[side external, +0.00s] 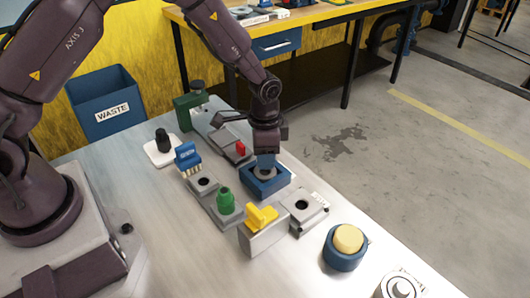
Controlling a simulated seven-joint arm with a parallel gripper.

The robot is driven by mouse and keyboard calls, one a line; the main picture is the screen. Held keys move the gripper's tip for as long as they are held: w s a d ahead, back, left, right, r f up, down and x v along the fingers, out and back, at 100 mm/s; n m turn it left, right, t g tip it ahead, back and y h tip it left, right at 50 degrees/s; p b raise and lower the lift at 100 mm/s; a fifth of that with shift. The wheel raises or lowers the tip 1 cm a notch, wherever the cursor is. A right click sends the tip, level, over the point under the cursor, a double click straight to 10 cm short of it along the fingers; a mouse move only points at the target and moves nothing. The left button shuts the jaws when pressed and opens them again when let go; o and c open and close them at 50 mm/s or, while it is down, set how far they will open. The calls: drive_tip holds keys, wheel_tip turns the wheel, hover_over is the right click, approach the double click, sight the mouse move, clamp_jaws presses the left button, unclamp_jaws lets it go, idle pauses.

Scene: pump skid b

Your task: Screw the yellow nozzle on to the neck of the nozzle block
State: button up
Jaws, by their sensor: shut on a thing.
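My gripper (266,153) points down over a blue square block (266,184) with a grey round top, near the middle of the bench. It is shut on a small blue part (265,160) just above or touching that grey top; contact cannot be told. A yellow piece with upright fins (261,217) sits on a grey block (262,240) in front. A yellow round cap (348,238) sits in a blue round holder (343,259) at the right. I cannot tell which yellow piece is the nozzle, or which block is the nozzle block.
A green fitting (225,201), a blue connector (187,156), a red piece (240,147) and a grey block with a hole (303,207) crowd around my gripper. A black knob (163,140) stands on a white plate at left. The near bench (185,255) is mostly clear.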

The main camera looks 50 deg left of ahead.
drive_tip(key=shift+f, duration=1.25)
drive_tip(key=o, duration=1.1)
wheel_tip(320, 180, up, 13)
idle(0.3)
drive_tip(key=s+a+r+n+t, duration=0.1)
drive_tip(key=s+r+n+t, duration=0.1)
drive_tip(key=s+r, duration=0.7)
drive_tip(key=s+a+r+n+t, duration=0.2)
drive_tip(key=s+r+n+t, duration=0.1)
drive_tip(key=s+r, duration=0.6)
drive_tip(key=s+n, duration=0.1)
drive_tip(key=s, duration=0.3)
drive_tip(key=shift+s+a+n+t, duration=0.2)
drive_tip(key=shift+a+n+t, duration=0.05)
drive_tip(key=shift+n+t, duration=0.05)
